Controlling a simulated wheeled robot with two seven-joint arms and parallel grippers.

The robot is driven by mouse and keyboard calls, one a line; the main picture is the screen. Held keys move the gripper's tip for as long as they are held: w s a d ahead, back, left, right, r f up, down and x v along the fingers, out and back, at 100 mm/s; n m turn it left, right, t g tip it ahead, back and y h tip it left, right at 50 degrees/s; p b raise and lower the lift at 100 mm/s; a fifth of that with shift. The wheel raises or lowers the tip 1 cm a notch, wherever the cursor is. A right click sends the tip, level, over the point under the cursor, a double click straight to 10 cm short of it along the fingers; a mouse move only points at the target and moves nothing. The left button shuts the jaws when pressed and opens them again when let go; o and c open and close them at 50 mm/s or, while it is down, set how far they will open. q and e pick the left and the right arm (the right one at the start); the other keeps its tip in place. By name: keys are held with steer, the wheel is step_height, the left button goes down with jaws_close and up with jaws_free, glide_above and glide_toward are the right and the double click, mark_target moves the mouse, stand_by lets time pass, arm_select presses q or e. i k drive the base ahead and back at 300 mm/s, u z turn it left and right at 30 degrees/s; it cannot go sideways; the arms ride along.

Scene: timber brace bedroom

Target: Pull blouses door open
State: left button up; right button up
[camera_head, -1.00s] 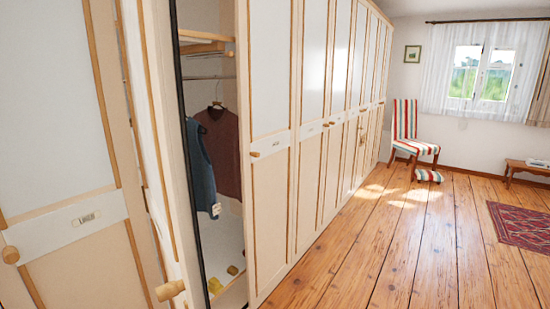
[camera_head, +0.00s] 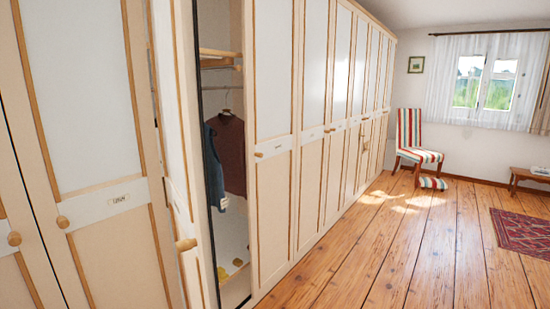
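A long wardrobe with pale panelled doors, wooden trim and round knobs runs along the left. A shut door (camera_head: 273,210) with a knob and a small label (camera_head: 278,146) stands right of the opening. The labels are too small to read, so I cannot tell which door is the blouses door. Neither gripper is in view.
A shut door (camera_head: 90,90) with a knob and label is close at the left. The wooden floor (camera_head: 400,255) is clear along the wardrobe. A striped chair (camera_head: 413,140) and footstool (camera_head: 432,184) stand at the far end. A red rug (camera_head: 525,235) and low wooden table (camera_head: 530,178) are at right.

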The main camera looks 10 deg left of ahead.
mark_target(270, 32)
steer(key=z, duration=0.75)
steer(key=i, duration=1.25)
steer(key=z, duration=0.6)
steer(key=i, duration=1.3)
steer(key=u, duration=1.2)
steer(key=i, duration=1.05)
steer(key=u, duration=1.1)
